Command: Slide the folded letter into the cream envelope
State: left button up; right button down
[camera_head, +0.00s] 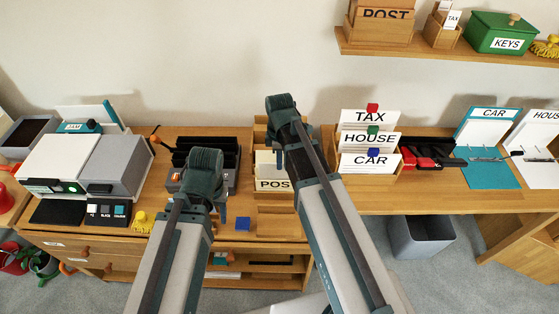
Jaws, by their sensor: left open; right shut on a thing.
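My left arm comes in from the bottom left and bends at a dark green joint; only a small part of my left gripper (222,212) shows beside it, open, above the desk front. My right arm rises to a dark green joint in front of the middle of the desk and hides my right gripper and whatever it holds. Cream paper (265,160) stands in the wooden holder marked POST (273,185), left of my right arm. I cannot tell whether it is the envelope. I cannot make out the folded letter.
A wooden rack (385,178) with TAX, HOUSE and CAR cards stands right of my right arm. A grey and white machine (85,160) is at the left. A blue block (243,224) lies near the desk's front edge. A grey bin (420,238) stands below the desk.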

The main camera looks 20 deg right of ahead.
jog(key=shift+f+b, duration=0.3)
jog(key=shift+f, duration=0.1)
jog(key=shift+c, duration=2.1)
grip_release()
jog(key=shift+r, duration=0.15)
notch_tip(320, 180, up, 8)
jog(key=p, duration=0.8)
jog(key=shift+s+a, duration=0.1)
jog(key=s+a+m+h, duration=0.1)
jog(key=s+a+m, duration=0.9)
jog(key=s, duration=0.4)
jog(key=shift+a+m, duration=0.15)
jog(key=shift+m, duration=0.25)
